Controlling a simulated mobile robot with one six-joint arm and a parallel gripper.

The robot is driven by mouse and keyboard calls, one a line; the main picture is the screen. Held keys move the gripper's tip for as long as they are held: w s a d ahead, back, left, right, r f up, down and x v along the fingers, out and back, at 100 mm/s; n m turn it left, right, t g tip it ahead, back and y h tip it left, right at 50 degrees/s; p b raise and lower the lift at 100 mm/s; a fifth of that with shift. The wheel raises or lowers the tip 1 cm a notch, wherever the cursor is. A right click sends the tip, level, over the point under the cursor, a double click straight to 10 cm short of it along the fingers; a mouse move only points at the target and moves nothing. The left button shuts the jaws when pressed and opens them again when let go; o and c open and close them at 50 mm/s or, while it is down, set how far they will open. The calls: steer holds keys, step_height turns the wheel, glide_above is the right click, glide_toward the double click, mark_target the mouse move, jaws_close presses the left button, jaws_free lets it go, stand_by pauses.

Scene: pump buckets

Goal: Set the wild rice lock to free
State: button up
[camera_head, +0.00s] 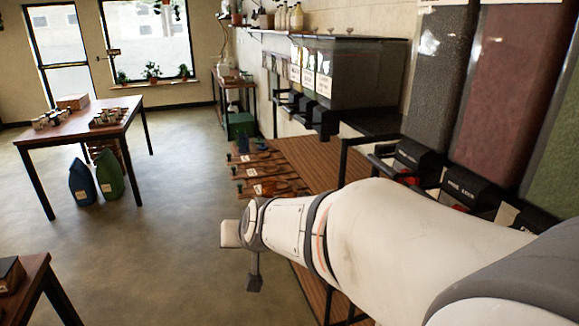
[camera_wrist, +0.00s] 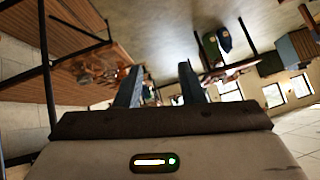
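A row of tall dispensers stands at the right in the head view: a dark grey one (camera_head: 440,75), a maroon one (camera_head: 510,85) and a green one (camera_head: 560,165). Black labelled blocks (camera_head: 470,188) with red parts sit at their bases. The labels are too small to read, so I cannot tell which lock is the wild rice one. My gripper (camera_wrist: 160,84) is open in the wrist view, with its two fingers apart and nothing between them. In the head view my arm reaches left across the lower right, and its end is clear of the dispensers.
A slatted wooden platform (camera_head: 312,160) with small tools on boards lies beyond my arm. A dark glossy dispenser unit (camera_head: 365,75) hangs on the wall. The middle floor is free.

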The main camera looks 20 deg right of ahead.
steer(key=w+d+r+m+t+h+p, duration=0.1)
steer(key=w+d+r+m+h, duration=0.3)
steer(key=d, duration=0.4)
steer(key=w+d+r+m+t+h+p, duration=0.1)
steer(key=w+d+r+m+h, duration=0.15)
steer(key=w+d+h, duration=0.35)
steer(key=s+d+m+g+h+p, duration=0.2)
steer(key=s+d+m+g+h, duration=0.2)
steer(key=d, duration=0.7)
steer(key=s+d+m+g+h+p, duration=0.2)
steer(key=s+d+m+g+h, duration=0.2)
steer(key=s+d+g, duration=0.5)
steer(key=shift+d+m+p, duration=0.3)
steer(key=shift+d+m, duration=0.75)
steer(key=shift+d, duration=0.15)
jaws_close()
